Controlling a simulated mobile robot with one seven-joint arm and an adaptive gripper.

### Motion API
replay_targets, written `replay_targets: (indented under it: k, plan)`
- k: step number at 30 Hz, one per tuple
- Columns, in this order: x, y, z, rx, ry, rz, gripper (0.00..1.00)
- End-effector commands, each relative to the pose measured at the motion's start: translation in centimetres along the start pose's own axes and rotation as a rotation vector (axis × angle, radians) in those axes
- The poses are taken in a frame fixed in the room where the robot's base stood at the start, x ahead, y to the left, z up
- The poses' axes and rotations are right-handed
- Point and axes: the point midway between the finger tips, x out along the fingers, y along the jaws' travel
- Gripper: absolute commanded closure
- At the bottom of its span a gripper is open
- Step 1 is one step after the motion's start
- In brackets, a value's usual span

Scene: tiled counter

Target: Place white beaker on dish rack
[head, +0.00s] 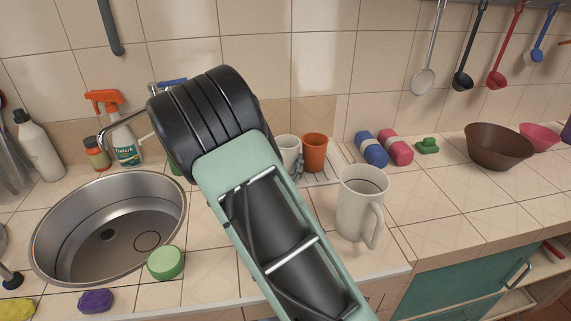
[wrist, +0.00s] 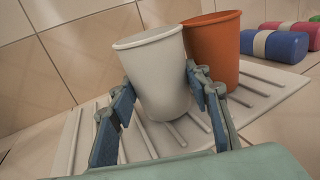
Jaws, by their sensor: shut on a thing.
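The white beaker (wrist: 158,75) is upright with a slight tilt between the two fingers of my gripper (wrist: 160,90), which is shut on it. In the head view, the white beaker (head: 287,148) is partly hidden by my arm. The dish rack (wrist: 255,85) is a white slatted board, and the beaker's base is over its slats. I cannot tell whether the base touches them. The rack also shows in the head view (head: 325,177), mostly hidden. My gripper's fingertips (head: 298,166) show there beside the beaker.
An orange beaker (wrist: 213,48) stands on the rack, close on the right of the white one. A large white mug (head: 357,210) stands in front of the rack. Blue (head: 371,150) and pink (head: 397,147) rolls lie right of it. The sink (head: 110,225) is at left.

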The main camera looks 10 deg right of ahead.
Motion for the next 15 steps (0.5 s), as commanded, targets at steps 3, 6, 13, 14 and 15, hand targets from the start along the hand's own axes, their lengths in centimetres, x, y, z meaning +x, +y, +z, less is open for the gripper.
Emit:
replay_targets:
  k: [3,6,13,14,15]
  plan:
    - [0.00,0.00,-0.09,0.000,0.000,0.000,0.93]
    - [0.00,0.00,-0.48,0.000,0.000,0.000,0.93]
    - [-0.02,0.01,-0.30,0.000,0.000,0.000,0.48]
    - [-0.02,0.01,-0.30,0.000,0.000,0.000,0.48]
    - [-0.02,0.01,-0.30,0.000,0.000,0.000,0.48]
